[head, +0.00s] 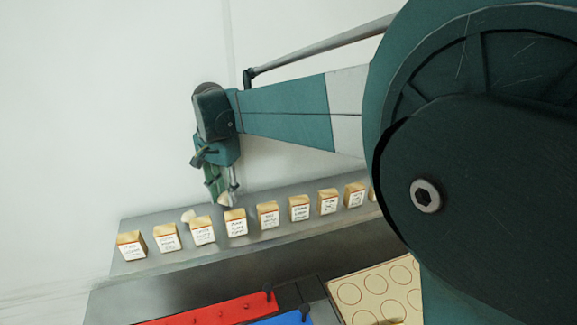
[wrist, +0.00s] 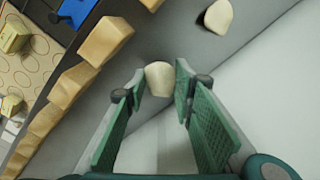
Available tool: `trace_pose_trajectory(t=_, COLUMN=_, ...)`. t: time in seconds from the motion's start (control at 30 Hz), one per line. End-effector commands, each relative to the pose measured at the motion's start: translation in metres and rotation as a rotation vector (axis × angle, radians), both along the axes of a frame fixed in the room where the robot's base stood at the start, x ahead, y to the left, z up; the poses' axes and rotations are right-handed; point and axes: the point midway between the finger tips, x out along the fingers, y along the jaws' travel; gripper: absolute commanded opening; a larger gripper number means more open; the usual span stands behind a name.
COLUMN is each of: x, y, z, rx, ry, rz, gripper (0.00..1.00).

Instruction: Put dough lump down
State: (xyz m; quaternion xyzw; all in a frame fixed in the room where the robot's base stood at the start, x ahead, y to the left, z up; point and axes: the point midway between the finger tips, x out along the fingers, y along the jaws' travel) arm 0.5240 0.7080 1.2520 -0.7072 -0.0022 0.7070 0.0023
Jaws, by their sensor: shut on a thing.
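My gripper (head: 227,196) is low over the back of the grey shelf (head: 150,221), behind the row of boxes. It is shut on a pale cream dough lump (head: 222,200). In the wrist view the held dough lump (wrist: 159,80) sits between the fingertips of my gripper (wrist: 160,76). Whether its underside touches the shelf I cannot tell. A second dough lump (head: 188,216) rests on the shelf to the left, behind the boxes. It also shows in the wrist view (wrist: 218,16), apart from the held one.
Several labelled tan boxes (head: 235,222) stand in a row along the shelf's front, close to my gripper. A white wall (head: 110,90) rises behind. Below are a red panel (head: 205,312), a blue panel (head: 285,319) and a cream mat with circles (head: 377,287). Bare shelf lies between the lumps.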

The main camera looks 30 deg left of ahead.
Motion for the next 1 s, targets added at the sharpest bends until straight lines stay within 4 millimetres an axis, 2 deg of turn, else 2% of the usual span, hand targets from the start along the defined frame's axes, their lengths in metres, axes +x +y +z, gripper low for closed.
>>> trace_pose_trajectory(t=0.33, x=0.000, y=0.000, z=-0.003, rx=0.000, ry=0.000, rz=0.000, gripper=0.14)
trace_pose_trajectory(t=0.67, x=0.000, y=0.000, z=-0.038, rx=0.000, ry=0.000, rz=0.000, gripper=0.14)
trace_pose_trajectory(t=1.0, x=0.003, y=0.003, z=-0.043, rx=0.000, ry=0.000, rz=0.000, gripper=0.14)
